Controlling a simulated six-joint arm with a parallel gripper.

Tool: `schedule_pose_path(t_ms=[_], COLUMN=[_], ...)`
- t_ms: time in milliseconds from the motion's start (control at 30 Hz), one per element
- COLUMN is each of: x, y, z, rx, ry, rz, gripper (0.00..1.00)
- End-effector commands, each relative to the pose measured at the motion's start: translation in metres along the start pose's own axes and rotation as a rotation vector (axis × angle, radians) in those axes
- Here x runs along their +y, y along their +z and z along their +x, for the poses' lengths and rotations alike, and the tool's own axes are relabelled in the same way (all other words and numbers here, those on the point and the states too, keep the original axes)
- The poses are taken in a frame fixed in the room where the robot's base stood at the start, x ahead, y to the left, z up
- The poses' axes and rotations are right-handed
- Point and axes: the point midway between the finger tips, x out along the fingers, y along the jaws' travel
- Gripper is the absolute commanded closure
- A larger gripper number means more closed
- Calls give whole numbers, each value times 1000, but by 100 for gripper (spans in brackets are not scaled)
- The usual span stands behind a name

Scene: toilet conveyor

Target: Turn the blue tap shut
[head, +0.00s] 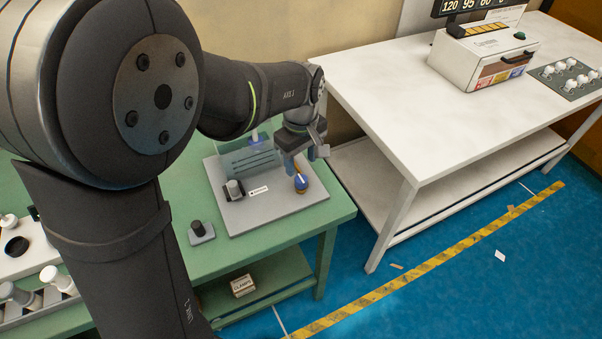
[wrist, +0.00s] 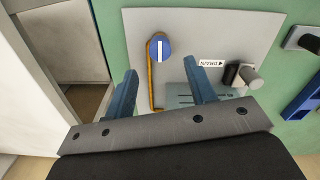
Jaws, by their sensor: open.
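The blue tap (head: 301,183) is a round blue knob with a white bar, near the right edge of a grey plate (head: 262,214) on the green table. In the wrist view the blue tap (wrist: 160,48) shows its white bar pointing up and down the picture. A brass-coloured pipe (wrist: 152,85) runs beside and below it there. My gripper (head: 302,162) is over the tap, its fingers pointing down. In the wrist view my gripper (wrist: 162,77) is open, its two blue fingers apart and nothing between the tips. The tap lies just beyond them, with no visible contact.
A clear tank (head: 247,157) with slots stands behind. A white table (head: 420,120) with a printer-like box (head: 478,60) stands right.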

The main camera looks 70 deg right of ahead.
Motion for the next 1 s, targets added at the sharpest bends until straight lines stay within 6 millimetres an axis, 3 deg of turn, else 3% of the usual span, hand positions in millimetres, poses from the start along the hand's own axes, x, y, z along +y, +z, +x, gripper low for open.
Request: schedule_pose_path(t_ms=[100,300,700,933,1000], x=[0,0,0,0,0], y=[0,0,0,0,0], z=[25,50,58,58,57], rx=[-2,-1,0,0,0], ry=[-4,-3,0,0,0], rz=[0,0,1,0,1], gripper=[49,49,49,92,94])
